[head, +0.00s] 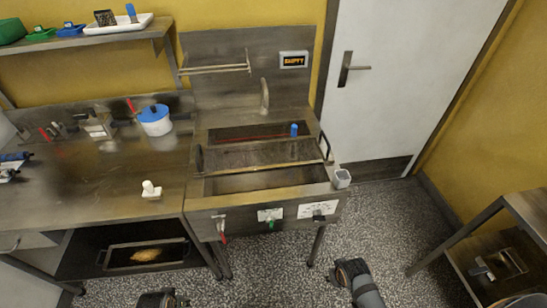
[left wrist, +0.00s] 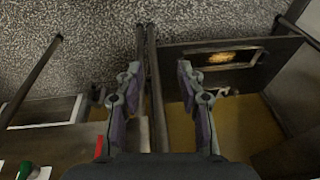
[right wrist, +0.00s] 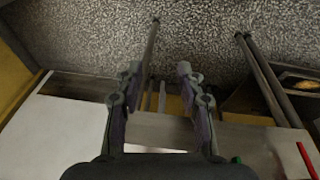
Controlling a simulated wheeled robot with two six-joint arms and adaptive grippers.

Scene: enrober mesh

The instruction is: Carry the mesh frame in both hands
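The mesh frame (head: 262,154) lies across the sink-like steel unit (head: 262,205), over its open basin. A dark upright handle stands at its left end (head: 199,158) and another at its right end (head: 326,148). My left gripper (left wrist: 159,68) is open with nothing between its fingers. My right gripper (right wrist: 159,69) is also open and empty. In the head view both arms show only at the bottom edge, in front of the unit and well apart from the frame. I cannot make out the mesh frame in either wrist view.
A blue-lidded white pot (head: 154,120) and a small white item (head: 151,190) stand on the left bench (head: 100,190). A blue object (head: 294,129) stands behind the frame. A grey cup (head: 342,178) sits at the unit's right corner. Speckled floor (head: 385,215) is clear at right.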

